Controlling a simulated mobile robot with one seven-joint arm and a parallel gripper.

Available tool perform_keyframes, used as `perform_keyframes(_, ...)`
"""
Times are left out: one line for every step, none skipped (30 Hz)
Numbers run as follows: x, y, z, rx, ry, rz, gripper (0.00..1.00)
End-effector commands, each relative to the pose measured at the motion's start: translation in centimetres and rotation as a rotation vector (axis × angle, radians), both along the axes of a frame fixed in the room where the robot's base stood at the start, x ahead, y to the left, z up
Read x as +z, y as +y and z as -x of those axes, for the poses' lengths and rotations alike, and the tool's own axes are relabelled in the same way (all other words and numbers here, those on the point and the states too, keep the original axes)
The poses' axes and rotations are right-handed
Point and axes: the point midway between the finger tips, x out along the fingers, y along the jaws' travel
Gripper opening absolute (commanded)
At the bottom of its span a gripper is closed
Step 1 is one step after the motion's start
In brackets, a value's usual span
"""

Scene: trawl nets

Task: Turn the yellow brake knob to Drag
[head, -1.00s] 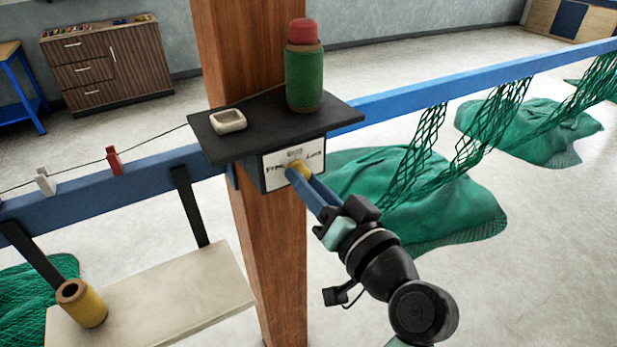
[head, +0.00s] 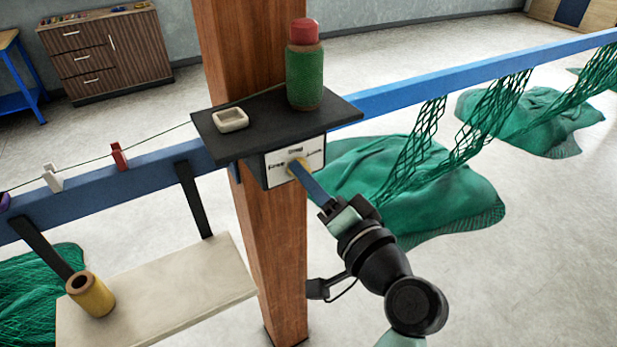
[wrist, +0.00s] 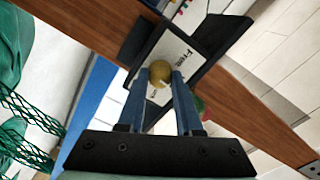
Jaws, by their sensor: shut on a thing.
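The yellow brake knob (head: 297,165) sits on the white label face of a dark box (head: 290,164) fixed to the wooden post. The face reads "Drag" at the top and "Free" at the left; the right word is partly hidden. My gripper (head: 301,170) reaches the knob from the lower right, its blue fingers shut on it. In the wrist view, the round knob (wrist: 159,73) sits between the two fingertips (wrist: 158,82), and "Free" shows at the upper right of the tilted label. I cannot tell for sure which word the knob points to.
A black shelf (head: 258,112) above the box bears a white dish (head: 230,120) and a green cylinder with a red top (head: 305,75). A blue rail (head: 430,85) runs behind with green nets (head: 420,190) hanging. A bench (head: 180,290) holds a yellow spool (head: 92,294).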

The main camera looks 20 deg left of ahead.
Motion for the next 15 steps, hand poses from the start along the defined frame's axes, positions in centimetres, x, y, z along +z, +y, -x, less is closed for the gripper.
perform_keyframes(0.05, -0.03, -0.02, -0.001, -0.001, -0.001, 0.0)
perform_keyframes(0.05, -0.03, -0.02, -0.001, -0.001, -0.001, 0.0)
perform_keyframes(0.05, -0.03, -0.02, -0.001, -0.001, -0.001, 0.0)
perform_keyframes(0.05, -0.03, -0.02, -0.001, -0.002, -0.001, 0.0)
perform_keyframes(0.05, -0.03, -0.02, -0.001, -0.002, -0.001, 0.0)
perform_keyframes(0.05, -0.03, -0.02, -0.001, -0.002, -0.001, 0.0)
perform_keyframes(0.06, -0.03, -0.02, -0.001, -0.002, -0.001, 0.0)
perform_keyframes(0.06, -0.03, -0.02, -0.002, -0.001, 0.0, 0.38)
perform_keyframes(0.06, -0.03, -0.02, -0.001, -0.002, -0.001, 0.45)
perform_keyframes(0.06, -0.03, -0.02, -0.002, -0.002, 0.0, 0.5)
perform_keyframes(0.06, -0.03, -0.02, -0.002, -0.002, 0.0, 0.56)
perform_keyframes(0.05, -0.03, -0.02, -0.002, -0.002, 0.0, 0.63)
perform_keyframes(0.05, -0.03, -0.02, -0.001, -0.002, 0.001, 0.64)
perform_keyframes(0.05, -0.03, -0.02, -0.001, -0.002, 0.001, 0.64)
perform_keyframes(0.05, -0.02, -0.01, -0.001, -0.002, 0.001, 0.64)
